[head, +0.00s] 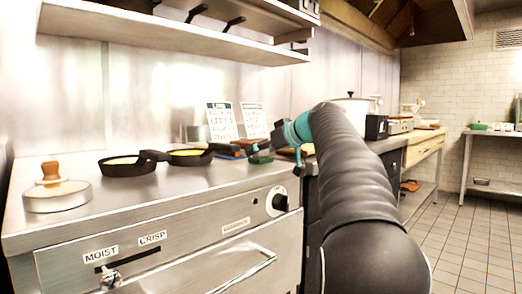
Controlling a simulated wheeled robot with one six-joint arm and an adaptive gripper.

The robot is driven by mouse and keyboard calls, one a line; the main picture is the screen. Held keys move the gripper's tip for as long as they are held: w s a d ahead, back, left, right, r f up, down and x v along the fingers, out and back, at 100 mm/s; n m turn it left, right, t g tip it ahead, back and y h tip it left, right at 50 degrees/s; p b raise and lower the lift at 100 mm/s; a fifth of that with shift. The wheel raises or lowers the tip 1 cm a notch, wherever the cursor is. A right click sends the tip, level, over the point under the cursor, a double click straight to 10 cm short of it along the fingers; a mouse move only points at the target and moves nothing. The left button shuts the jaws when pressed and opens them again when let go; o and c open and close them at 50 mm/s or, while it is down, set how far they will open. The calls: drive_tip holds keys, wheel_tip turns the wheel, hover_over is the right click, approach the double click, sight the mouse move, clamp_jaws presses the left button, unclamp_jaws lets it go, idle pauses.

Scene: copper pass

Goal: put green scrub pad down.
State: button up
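A small dark green scrub pad (261,159) shows at the tip of my gripper (259,151), low over the right end of the steel counter (215,176). My arm comes in from the lower right with a teal band near the wrist. The gripper is small and dark at this distance. Its fingers are at the pad, but whether they grip it or only touch it cannot be made out. Whether the pad rests on the counter is also unclear.
Two black pans (130,165) (190,157) and a round steel press with a wooden knob (57,190) stand on the counter. Two printed cards (222,121) (254,120) stand behind. A shelf (170,32) hangs above. Bare counter lies in front of the pans.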

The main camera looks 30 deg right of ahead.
drive_tip(key=shift+r, duration=0.15)
drive_tip(key=shift+s+d+r, duration=0.1)
drive_tip(key=shift+s+r, duration=0.05)
drive_tip(key=v, duration=1.1)
drive_tip(key=shift+s+p, duration=0.3)
drive_tip(key=shift+s, duration=0.05)
